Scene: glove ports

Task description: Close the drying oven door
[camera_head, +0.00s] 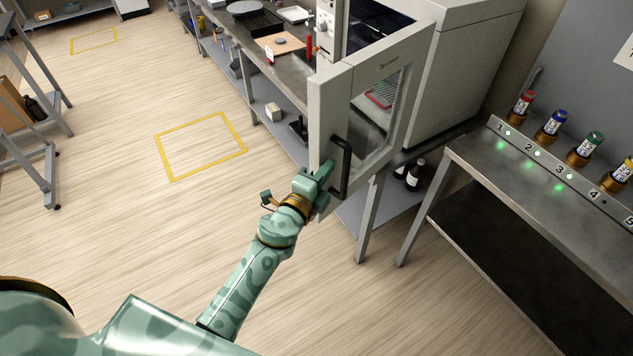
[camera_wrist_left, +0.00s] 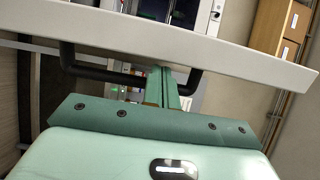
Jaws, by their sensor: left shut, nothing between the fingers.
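The drying oven door (camera_head: 331,96) is a pale grey panel with a window, swung wide open from the oven body (camera_head: 453,75) on the bench. A black bar handle (camera_head: 345,166) is on its outer face. My left gripper (camera_head: 326,177) is at the door's lower outer edge, beside the handle. In the left wrist view, the shut green fingers (camera_wrist_left: 162,84) reach toward the door's edge (camera_wrist_left: 180,42), in line with the black handle (camera_wrist_left: 90,70). The fingers hold nothing; I cannot tell if they touch the door. My right gripper is not in view.
A metal bench (camera_head: 468,170) at the right carries a numbered rack (camera_head: 547,157) with several colour-capped bottles. A bench behind the door holds trays and a red item (camera_head: 308,46). Dark bottles (camera_head: 414,175) stand on a lower shelf.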

